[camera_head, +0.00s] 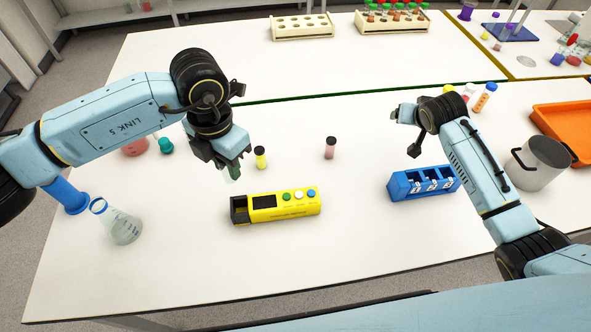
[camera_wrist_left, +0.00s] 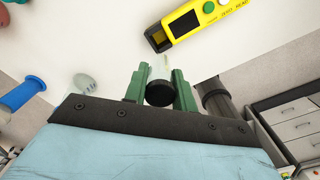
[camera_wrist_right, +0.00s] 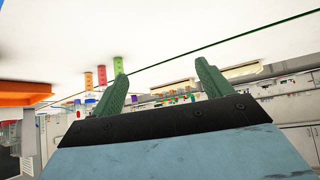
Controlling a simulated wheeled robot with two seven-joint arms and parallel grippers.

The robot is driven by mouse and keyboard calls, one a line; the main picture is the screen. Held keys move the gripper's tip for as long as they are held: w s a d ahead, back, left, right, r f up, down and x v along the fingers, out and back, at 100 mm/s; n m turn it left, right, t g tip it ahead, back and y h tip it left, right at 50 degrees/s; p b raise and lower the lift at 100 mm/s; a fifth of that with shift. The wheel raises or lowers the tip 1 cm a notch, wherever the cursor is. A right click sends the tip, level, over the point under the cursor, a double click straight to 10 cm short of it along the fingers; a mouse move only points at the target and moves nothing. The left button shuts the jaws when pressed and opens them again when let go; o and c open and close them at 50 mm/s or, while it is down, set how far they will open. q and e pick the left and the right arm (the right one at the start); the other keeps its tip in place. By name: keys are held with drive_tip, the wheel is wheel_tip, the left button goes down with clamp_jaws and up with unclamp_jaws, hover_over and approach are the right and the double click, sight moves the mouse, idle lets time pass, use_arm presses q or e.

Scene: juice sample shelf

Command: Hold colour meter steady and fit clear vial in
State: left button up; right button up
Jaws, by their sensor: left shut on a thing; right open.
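The yellow colour meter (camera_head: 285,208) lies on the white table, with a dark screen, several coloured buttons and a black open well at its left end. It also shows in the left wrist view (camera_wrist_left: 188,24). My left gripper (camera_head: 232,172) is above the table, up and slightly left of the meter in the head view. It is shut on a clear vial with a black cap (camera_wrist_left: 158,93), seen between the green fingers in the left wrist view. The vial is apart from the meter. My right gripper (camera_head: 404,131) is open and empty, away from the meter.
A yellow vial (camera_head: 260,158) and a pink vial (camera_head: 330,148) stand behind the meter. A blue holder (camera_head: 423,184), steel pot (camera_head: 540,165) and orange tray (camera_head: 570,130) are to the right. A flask (camera_head: 122,227) stands left. The table in front of the meter is clear.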

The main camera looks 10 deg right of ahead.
drive_tip(key=a+n+g+y, duration=0.2)
drive_tip(key=a+n, duration=0.3)
drive_tip(key=a, duration=0.6)
drive_tip(key=r+n+g+y, duration=0.1)
drive_tip(key=n+g, duration=0.5)
drive_tip(key=n, duration=1)
hover_over(296, 198)
drive_tip(key=shift+w+d+r, duration=0.1)
drive_tip(key=shift+w+d, duration=0.05)
drive_tip(key=shift+w, duration=0.25)
drive_tip(key=shift+s+n, duration=0.3)
drive_tip(key=f, duration=1.2)
drive_tip(key=shift+s+a, duration=0.1)
drive_tip(key=shift+a, duration=0.1)
